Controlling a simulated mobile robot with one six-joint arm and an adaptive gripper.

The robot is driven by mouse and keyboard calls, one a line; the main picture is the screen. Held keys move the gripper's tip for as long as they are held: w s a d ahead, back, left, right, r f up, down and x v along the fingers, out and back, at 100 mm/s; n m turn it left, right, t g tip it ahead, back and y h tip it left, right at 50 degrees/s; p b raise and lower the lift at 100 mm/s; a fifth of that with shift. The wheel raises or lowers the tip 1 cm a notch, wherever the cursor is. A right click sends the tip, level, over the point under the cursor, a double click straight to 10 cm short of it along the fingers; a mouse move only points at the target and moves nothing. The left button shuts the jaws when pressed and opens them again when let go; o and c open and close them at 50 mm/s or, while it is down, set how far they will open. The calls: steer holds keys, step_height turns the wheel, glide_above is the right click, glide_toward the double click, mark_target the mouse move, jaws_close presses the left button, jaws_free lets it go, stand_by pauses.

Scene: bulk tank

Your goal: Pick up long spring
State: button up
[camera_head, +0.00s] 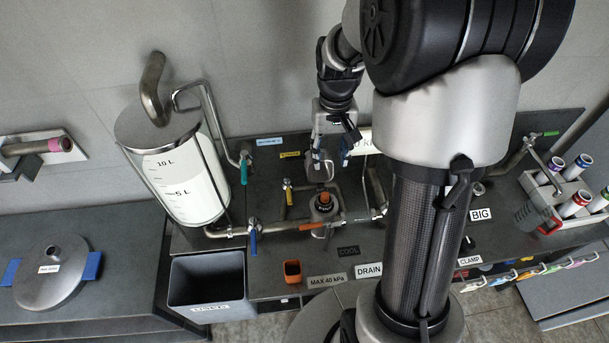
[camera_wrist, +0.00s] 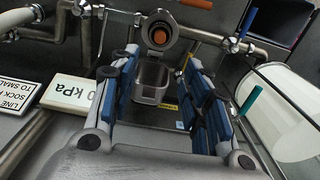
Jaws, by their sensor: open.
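I cannot make out a long spring in either view. My gripper (camera_head: 331,155) points down over the back of the bench, right of the tank, in the head view. In the wrist view my gripper (camera_wrist: 160,75) is open, its two blue-padded fingers well apart with nothing held between them. A small grey open-topped cup (camera_wrist: 152,82) shows beyond the gap between the fingers; I cannot tell what it holds. The cup also shows in the head view (camera_head: 319,168), just below the gripper and partly hidden by it.
A round fitting with an orange centre (camera_head: 323,203) stands on pipework near the cup. The white-filled tank (camera_head: 187,180) rises at left, with coloured valve levers nearby. A dark bin (camera_head: 207,283) is at front left, a tube rack (camera_head: 545,190) at right. My arm hides the middle bench.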

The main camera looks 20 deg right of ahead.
steer(key=b, duration=0.2)
glide_above(325, 194)
steer(key=f, duration=1.1)
steer(key=shift+s+f, duration=0.1)
steer(key=shift+s, duration=0.15)
steer(key=shift+w+f+b, duration=0.2)
steer(key=shift+f+b, duration=0.5)
steer(key=shift+f, duration=2.3)
steer(key=shift+r, duration=0.1)
jaws_close()
